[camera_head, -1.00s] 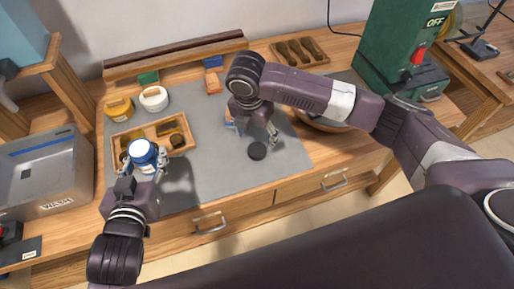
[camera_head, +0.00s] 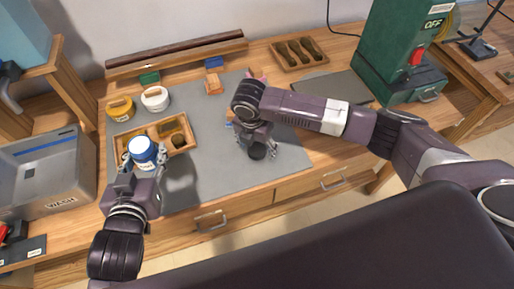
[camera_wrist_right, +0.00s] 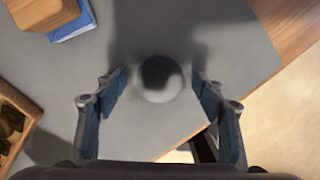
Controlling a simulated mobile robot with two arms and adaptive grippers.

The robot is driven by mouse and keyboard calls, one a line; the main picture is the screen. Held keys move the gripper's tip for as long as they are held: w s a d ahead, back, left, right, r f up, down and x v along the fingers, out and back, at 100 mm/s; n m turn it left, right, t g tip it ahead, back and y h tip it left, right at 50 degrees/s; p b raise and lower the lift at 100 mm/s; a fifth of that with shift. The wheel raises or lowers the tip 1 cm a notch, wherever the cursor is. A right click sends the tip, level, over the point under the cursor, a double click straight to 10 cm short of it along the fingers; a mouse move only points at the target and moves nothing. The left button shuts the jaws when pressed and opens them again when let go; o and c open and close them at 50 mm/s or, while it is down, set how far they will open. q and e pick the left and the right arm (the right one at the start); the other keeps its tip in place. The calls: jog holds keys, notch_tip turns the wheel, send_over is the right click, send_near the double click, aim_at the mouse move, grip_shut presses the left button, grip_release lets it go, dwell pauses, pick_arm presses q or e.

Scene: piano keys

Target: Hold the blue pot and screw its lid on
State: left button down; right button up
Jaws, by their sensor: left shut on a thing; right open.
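The blue pot (camera_head: 143,156) with its white top is held upright in my left gripper (camera_head: 144,168), at the near left of the grey mat, by the wooden tray. My left gripper is shut on it. A small round dark lid (camera_head: 257,152) lies on the mat. My right gripper (camera_head: 255,150) is open and points down over the lid. In the right wrist view the lid (camera_wrist_right: 160,79) shows as a grey disc, partly in shadow, between the two open fingers (camera_wrist_right: 160,82). Whether the fingers are level with it I cannot tell.
A wooden tray (camera_head: 186,149) with dark pieces lies right of the pot. Yellow (camera_head: 120,108) and white (camera_head: 155,98) pots stand behind it. A wooden block on a blue one (camera_wrist_right: 75,25) is near the right gripper. The mat's middle (camera_head: 210,160) is clear.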

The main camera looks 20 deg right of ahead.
aim_at(257, 150)
jog(key=c, duration=1)
jog(key=shift+c, duration=0.2)
